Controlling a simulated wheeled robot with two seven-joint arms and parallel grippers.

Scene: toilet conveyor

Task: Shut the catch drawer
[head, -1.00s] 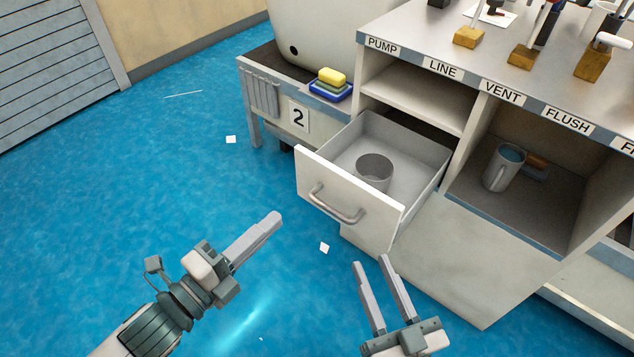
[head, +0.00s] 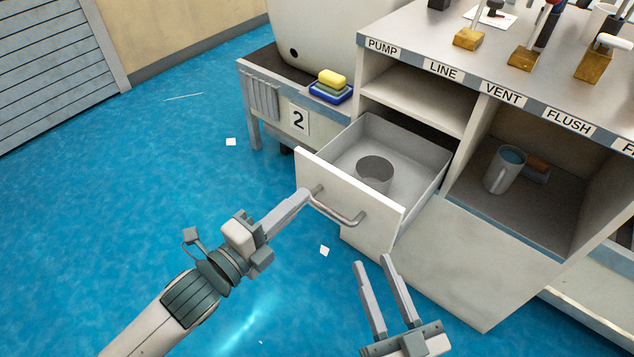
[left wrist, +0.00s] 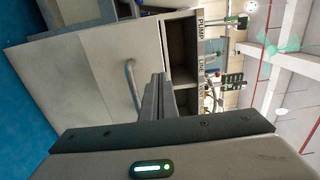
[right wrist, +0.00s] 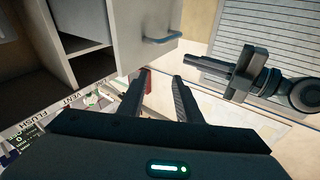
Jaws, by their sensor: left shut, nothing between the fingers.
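My left gripper (head: 303,194) is shut and empty. Its fingertips are at the left part of the drawer front, close to the handle's left end; I cannot tell whether they touch. My right gripper (head: 372,260) is open and empty, below and in front of the drawer. In the right wrist view the drawer handle (right wrist: 162,40) is beyond its fingers.
The cabinet (head: 480,240) has an open right compartment holding a mug (head: 505,170). A side bench with a yellow sponge (head: 332,77) on a blue tray stands left of it. Blue wet floor (head: 180,180) lies open at the left.

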